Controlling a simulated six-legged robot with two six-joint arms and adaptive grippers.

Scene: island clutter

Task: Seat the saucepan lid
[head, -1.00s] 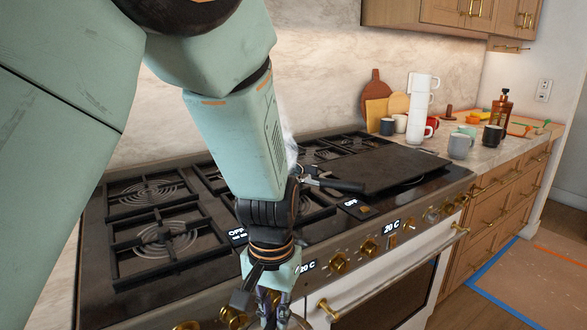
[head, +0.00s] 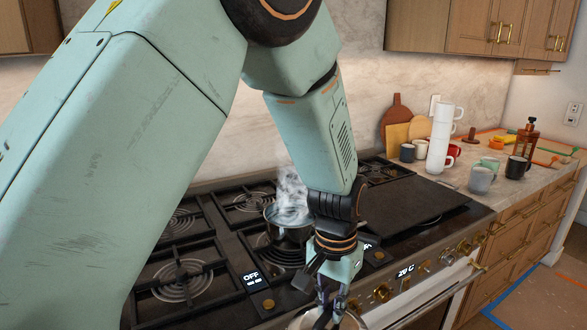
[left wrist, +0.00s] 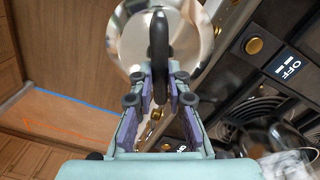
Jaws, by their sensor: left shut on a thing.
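The saucepan (head: 285,214) stands on a burner of the stove, open at the top, with steam rising from it. My arm hides its right side. In the left wrist view the dark saucepan (left wrist: 262,136) and its steam show at the lower right. My left gripper (head: 330,305) is in front of the stove, nearer than the saucepan. It is shut on the black handle of the shiny round lid (left wrist: 192,38), which shows at the top of the left wrist view. In the head view the lid (head: 354,322) is partly cut off at the bottom edge. My right gripper is not in view.
The stove (head: 270,300) has black grates, a flat dark plate (head: 415,205) on the right, and brass knobs along its front. Several mugs, a white stack of cups (head: 440,140) and a brown bottle (head: 524,140) stand on the right counter. The wall is behind.

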